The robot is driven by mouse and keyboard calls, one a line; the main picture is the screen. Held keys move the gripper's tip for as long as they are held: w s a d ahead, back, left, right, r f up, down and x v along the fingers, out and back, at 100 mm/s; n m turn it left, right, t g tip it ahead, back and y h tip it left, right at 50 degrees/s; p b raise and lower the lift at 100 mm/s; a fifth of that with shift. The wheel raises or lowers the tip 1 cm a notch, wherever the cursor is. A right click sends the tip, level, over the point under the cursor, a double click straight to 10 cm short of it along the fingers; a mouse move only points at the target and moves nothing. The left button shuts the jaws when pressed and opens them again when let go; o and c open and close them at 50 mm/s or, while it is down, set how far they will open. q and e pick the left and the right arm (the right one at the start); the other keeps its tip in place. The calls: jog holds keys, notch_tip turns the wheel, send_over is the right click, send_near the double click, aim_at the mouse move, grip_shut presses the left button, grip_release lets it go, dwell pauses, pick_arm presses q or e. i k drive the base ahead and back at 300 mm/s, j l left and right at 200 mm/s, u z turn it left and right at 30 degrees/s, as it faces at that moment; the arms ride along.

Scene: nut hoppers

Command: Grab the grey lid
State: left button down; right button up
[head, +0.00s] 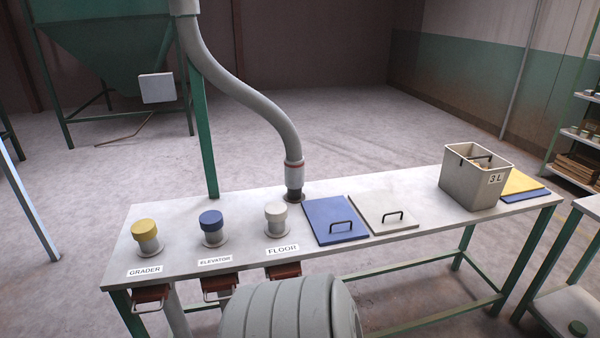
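The grey lid (372,212) is a flat, light grey square plate with a black bow handle (393,213) on top. It lies flat on the table (420,180), right of centre. A blue lid (325,217) of the same kind lies close beside it on the left. Neither of my grippers shows in the head view, so their state and their distance from the lid cannot be seen.
A grey bin marked 3 L (470,191) stands right of the lid, with yellow (522,182) and blue plates beyond. Yellow, blue and pale capped ports stand at left. A thick grey hose (255,105) meets the table behind the blue lid. Table between lid and bin is clear.

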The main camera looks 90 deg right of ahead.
aim_at(380, 209)
jog(key=z, duration=3.35)
jog(key=i+j+z, duration=0.15)
jog(key=z, duration=0.15)
jog(key=j, duration=0.1)
